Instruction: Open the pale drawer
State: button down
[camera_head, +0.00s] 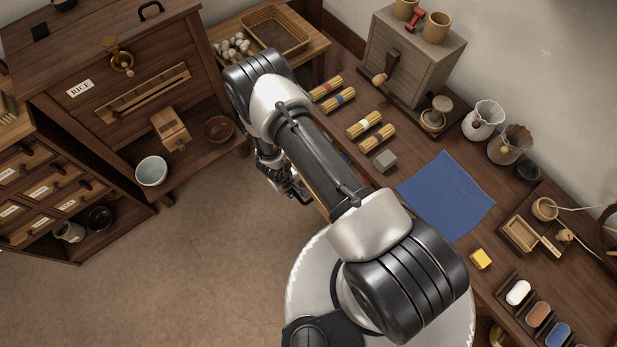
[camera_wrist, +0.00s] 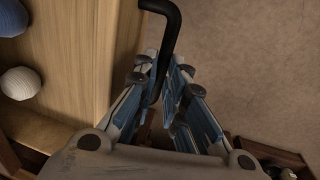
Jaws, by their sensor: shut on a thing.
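The pale drawer (camera_wrist: 75,60) fills the left of the wrist view, its light wood inside showing, so it stands at least partly open. A blue ball (camera_wrist: 10,17) and a whitish ball (camera_wrist: 20,83) lie in it. Its dark bar handle (camera_wrist: 168,35) is bent and sticks out past the front board. My gripper (camera_wrist: 163,100) is shut on this handle, its blue-padded fingers on either side of the bar. In the head view my gripper (camera_head: 290,188) is beside the bench's front edge. My arm hides most of the drawer there.
The long bench holds a blue cloth (camera_head: 447,194), brush-like bundles (camera_head: 370,132), a grey block (camera_head: 385,160) and a yellow block (camera_head: 481,259). A dark cabinet (camera_head: 60,60) labelled RICE stands at the left. The brown floor (camera_head: 190,250) between them is clear.

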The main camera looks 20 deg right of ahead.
jog(key=shift+s+a, duration=0.3)
jog(key=shift+a, duration=0.55)
jog(key=shift+s+a, duration=0.3)
jog(key=shift+a, duration=0.5)
jog(key=shift+s+a, duration=0.3)
jog(key=shift+a, duration=0.55)
jog(key=c, duration=1.7)
grip_release()
jog(key=shift+o, duration=0.2)
jog(key=shift+r, duration=0.15)
notch_tip(320, 180, up, 12)
jog(key=a, duration=0.2)
jog(key=shift+s+f, duration=0.2)
jog(key=shift+s, duration=0.2)
jog(key=shift+w, duration=0.1)
